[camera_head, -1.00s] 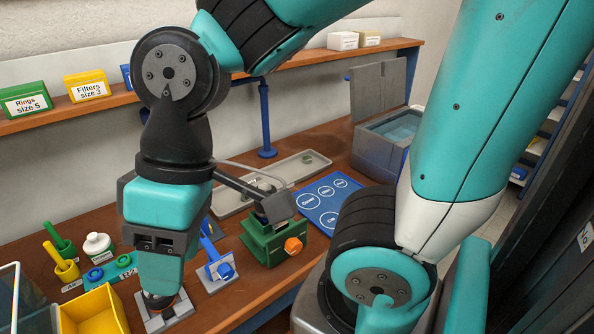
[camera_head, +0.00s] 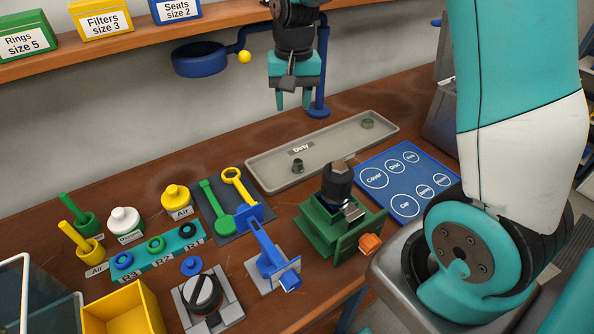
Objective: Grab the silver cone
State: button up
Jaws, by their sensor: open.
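My gripper (camera_head: 294,98) hangs at the upper middle of the head view with its teal fingers pointing down, apart and empty. It appears above and behind the long grey tray (camera_head: 262,180) labelled Dirty. No plainly silver cone can be made out. A small dark, roughly cone-shaped piece (camera_head: 298,166) stands in the tray's near left part, lower in the picture than my gripper. It is too small to tell whether it is the cone. A small greenish round part (camera_head: 367,123) lies at the tray's right end.
A green vise (camera_head: 318,222) holds a black upright part (camera_head: 337,184) in front of the tray. A blue mat (camera_head: 408,207) with white circles lies to its right. A blue ring holder (camera_head: 200,60) and yellow ball (camera_head: 245,57) are left of my gripper. Cups, tools and a yellow bin (camera_head: 122,308) crowd the left.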

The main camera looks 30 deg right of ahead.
notch_tip(320, 180, down, 2)
jog(key=d+f+m, duration=0.1)
jog(key=d, duration=0.1)
jog(key=p, duration=0.2)
send_over(298, 161)
jog(key=f, duration=0.9)
jog(key=shift+w+f, duration=0.2)
jog(key=shift+w, duration=0.05)
jog(key=shift+s+f+p, duration=0.15)
jog(key=shift+f+p, duration=0.35)
jog(key=shift+f, duration=1.05)
jog(key=shift+s+f+p, duration=0.1)
jog(key=shift+f+p, duration=0.35)
jog(key=shift+f, duration=1.1)
jog(key=shift+c, duration=0.4)
jog(key=c, duration=0.6)
